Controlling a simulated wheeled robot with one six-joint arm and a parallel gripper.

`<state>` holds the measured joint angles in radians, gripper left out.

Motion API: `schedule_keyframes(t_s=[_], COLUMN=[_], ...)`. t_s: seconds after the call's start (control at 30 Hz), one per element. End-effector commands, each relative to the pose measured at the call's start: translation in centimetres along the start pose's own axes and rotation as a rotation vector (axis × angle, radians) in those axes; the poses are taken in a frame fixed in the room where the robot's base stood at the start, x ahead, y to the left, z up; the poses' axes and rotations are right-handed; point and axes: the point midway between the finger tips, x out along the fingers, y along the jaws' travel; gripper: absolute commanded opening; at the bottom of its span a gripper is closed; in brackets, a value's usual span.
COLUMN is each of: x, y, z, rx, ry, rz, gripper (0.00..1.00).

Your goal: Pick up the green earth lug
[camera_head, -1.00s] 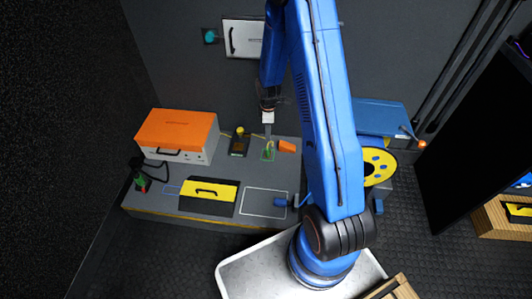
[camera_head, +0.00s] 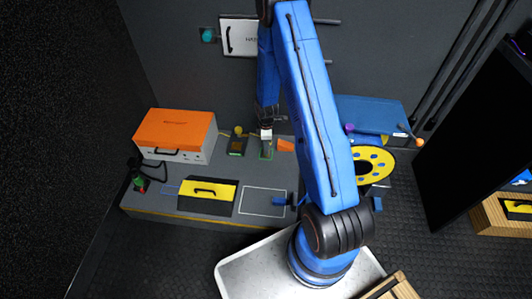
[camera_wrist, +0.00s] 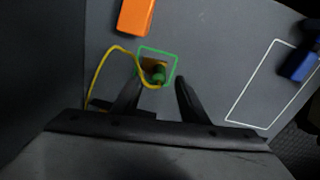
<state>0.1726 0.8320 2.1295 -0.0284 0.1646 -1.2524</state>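The green earth lug (camera_wrist: 159,76) lies inside a green outlined square on the grey bench top in the wrist view. A yellow cable loops from it to the left. My gripper (camera_wrist: 155,88) is open, with one dark finger on each side of the view and the lug just beyond and between the tips. In the head view my gripper (camera_head: 266,137) is above the green outlined square (camera_head: 266,156); the lug itself is too small and hidden there to make out clearly.
An orange block (camera_head: 286,145) lies close beside the green square. A dark yellow-topped device (camera_head: 237,146) stands to its left, and an orange-topped box (camera_head: 174,135) farther left. A yellow-black case (camera_head: 207,195), a white outlined area (camera_head: 263,202) and a blue item (camera_head: 283,201) are nearer.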

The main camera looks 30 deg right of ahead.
Motion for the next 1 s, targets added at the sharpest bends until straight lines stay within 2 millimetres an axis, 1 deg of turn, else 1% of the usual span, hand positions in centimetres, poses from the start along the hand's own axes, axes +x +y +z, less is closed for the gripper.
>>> schedule_keyframes(t_s=[0.3,0.4,0.67,0.7,0.77,0.8,0.83,1.0], x=[3.7,4.6,4.8,4.8,4.8,4.8,4.8,4.8], y=[0.1,0.1,0.1,0.1,0.1,0.1,0.1,0.1], z=[-0.1,-0.1,-0.1,-0.1,-0.1,-0.1,-0.1,-0.1], rx=[0.0,0.0,0.0,0.0,0.0,0.0,0.0,0.0], ry=[-0.001,-0.001,0.0,0.0,0.0,0.0,0.0,0.0], rz=[-0.001,-0.002,0.0,0.0,0.0,0.0,0.0,0.0], gripper=[0.4,0.4,0.4,0.3,0.16,0.06,0.0,0.0])
